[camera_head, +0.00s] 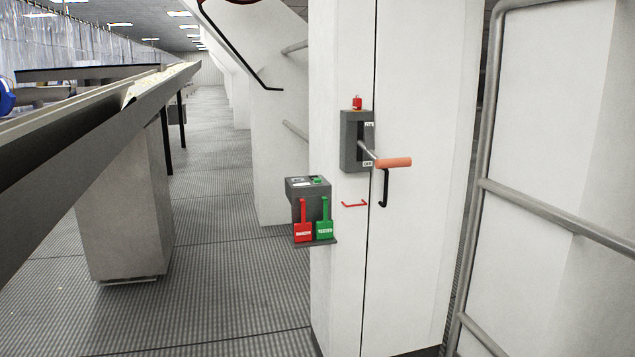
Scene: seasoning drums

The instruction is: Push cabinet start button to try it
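A tall white cabinet (425,240) stands right of centre with a vertical door seam. A small grey control box (307,187) is fixed at its left edge, with a green button (318,181) on its top face. A red tag (303,230) and a green tag (324,229) stand on the box's lower ledge. A grey switch box (351,148) on the cabinet face carries a lever with an orange grip (393,162), which points right. A red lamp or knob (357,103) sits on top of the switch box. Neither of my grippers shows in view.
A black door handle (384,188) and a small red bracket (354,204) are on the cabinet. A metal railing (545,208) stands at the right. A conveyor trough (90,125) runs along the left. The ribbed floor (215,240) between is clear.

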